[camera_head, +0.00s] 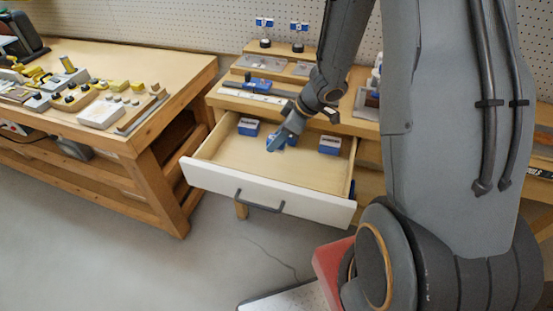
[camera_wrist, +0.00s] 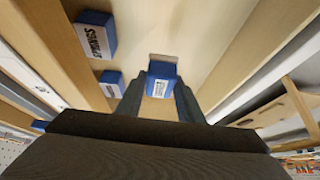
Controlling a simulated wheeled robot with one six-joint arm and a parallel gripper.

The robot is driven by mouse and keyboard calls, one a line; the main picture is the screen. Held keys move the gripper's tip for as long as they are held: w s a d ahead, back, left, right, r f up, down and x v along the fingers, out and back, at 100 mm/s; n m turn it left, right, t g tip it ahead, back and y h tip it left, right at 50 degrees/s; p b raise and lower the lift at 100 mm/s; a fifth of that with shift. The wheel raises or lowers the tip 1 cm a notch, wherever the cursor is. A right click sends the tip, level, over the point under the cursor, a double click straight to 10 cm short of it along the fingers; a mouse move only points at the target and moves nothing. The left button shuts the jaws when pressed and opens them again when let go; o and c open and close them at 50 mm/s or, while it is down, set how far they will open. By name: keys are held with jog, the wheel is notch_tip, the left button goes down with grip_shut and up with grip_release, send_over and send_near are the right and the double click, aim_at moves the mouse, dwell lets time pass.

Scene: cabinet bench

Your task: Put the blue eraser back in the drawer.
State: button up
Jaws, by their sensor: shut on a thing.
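The blue eraser (camera_wrist: 161,70), with a white printed label, sits between the two fingers of my gripper (camera_wrist: 160,86) in the wrist view. My gripper is shut on it. In the head view my gripper (camera_head: 279,141) reaches down into the open drawer (camera_head: 262,187), between two blue blocks. The eraser is mostly hidden by the fingers there. It is low over the pale drawer floor; I cannot tell whether it touches. The drawer is pulled out, with a white front and dark handle.
One blue labelled block (camera_head: 248,127) lies at the drawer's back left, another (camera_head: 330,145) at its right. The drawer floor in front is clear. The bench top (camera_head: 250,101) above holds tools and blue items. A second wooden bench (camera_head: 130,140) stands at left.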

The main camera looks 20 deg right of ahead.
jog(key=shift+f+b, duration=0.45)
jog(key=shift+f, duration=2.95)
jog(key=shift+f, duration=0.1)
jog(key=o, duration=1)
